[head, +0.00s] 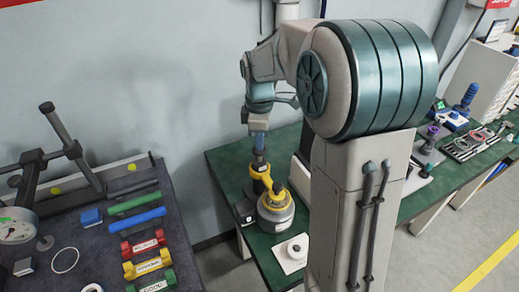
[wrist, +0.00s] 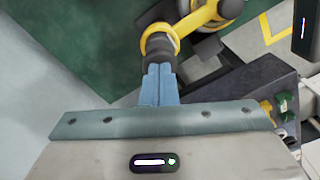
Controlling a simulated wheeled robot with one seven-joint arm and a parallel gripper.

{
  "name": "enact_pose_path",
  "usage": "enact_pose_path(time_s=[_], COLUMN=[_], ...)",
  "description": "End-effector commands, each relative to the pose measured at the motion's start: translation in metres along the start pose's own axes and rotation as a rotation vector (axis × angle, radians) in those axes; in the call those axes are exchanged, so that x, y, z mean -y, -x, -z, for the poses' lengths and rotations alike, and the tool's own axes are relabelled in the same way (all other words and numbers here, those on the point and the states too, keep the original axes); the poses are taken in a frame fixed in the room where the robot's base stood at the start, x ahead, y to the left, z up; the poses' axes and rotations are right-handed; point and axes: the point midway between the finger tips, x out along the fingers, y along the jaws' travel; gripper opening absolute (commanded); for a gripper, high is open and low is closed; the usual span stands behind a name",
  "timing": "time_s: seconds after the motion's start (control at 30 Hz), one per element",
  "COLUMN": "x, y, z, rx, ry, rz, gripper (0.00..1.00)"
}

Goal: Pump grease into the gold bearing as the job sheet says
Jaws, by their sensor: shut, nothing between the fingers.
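A grey canister (head: 275,215) with a yellow lever on top (head: 266,181) stands on the green bench; it looks like a grease pump. My gripper (head: 260,150) is shut and points down at the dark grip on the lever's outer end. In the wrist view, the blue fingertips (wrist: 160,68) are together against or just above this dark grip (wrist: 160,50), with the yellow lever (wrist: 190,22) running up and right. I cannot tell whether they touch. A white sheet or plate (head: 293,258) with a small round part lies in front of the canister. I cannot make out a gold bearing or readable job sheet.
The dark bench at left holds a dial gauge (head: 17,226), a stand (head: 70,145), coloured bars and red, yellow and green labelled blocks (head: 148,264). My column and arm hide the middle of the green bench (head: 225,165). Several tools stand at right, near a blue-handled one (head: 466,100).

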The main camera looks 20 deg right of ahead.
Motion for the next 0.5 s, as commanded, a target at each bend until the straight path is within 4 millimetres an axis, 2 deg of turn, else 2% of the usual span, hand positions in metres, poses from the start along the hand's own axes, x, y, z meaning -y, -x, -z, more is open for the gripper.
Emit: enact_pose_path(time_s=[0.5], x=[0.000], y=[-0.023], z=[0.000], rx=[0.001], ry=[0.000], rz=[0.002], gripper=[0.00])
